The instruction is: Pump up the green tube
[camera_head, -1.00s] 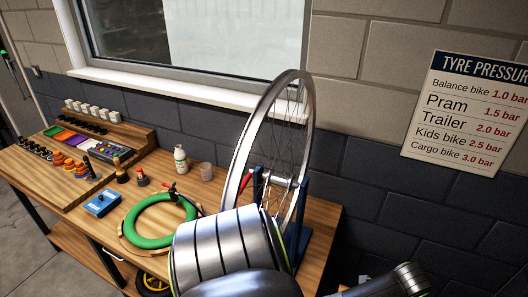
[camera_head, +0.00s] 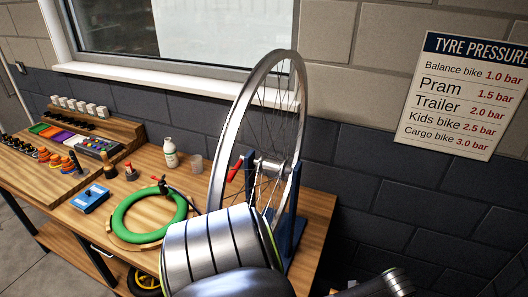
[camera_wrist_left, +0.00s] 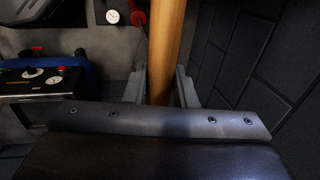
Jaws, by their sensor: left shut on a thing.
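The green tube (camera_head: 123,213) lies as a ring on the wooden bench in the head view. A small black and red fitting (camera_head: 163,186) sits at its far edge. In the left wrist view my left gripper (camera_wrist_left: 160,95) is shut around a wooden bar (camera_wrist_left: 166,50), its fingers on either side. I cannot tell for certain what the bar belongs to. A white dial (camera_wrist_left: 112,17) and a red part (camera_wrist_left: 138,17) are left of the bar. My arm fills the lower middle of the head view, with no gripper visible there.
A bare wheel (camera_head: 232,122) stands in a blue stand (camera_head: 288,232) right of the tube. A blue box (camera_head: 90,199), a white bottle (camera_head: 169,152) and a parts rack (camera_head: 98,122) are on the bench (camera_head: 318,205). A pressure sign (camera_head: 465,94) hangs on the wall.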

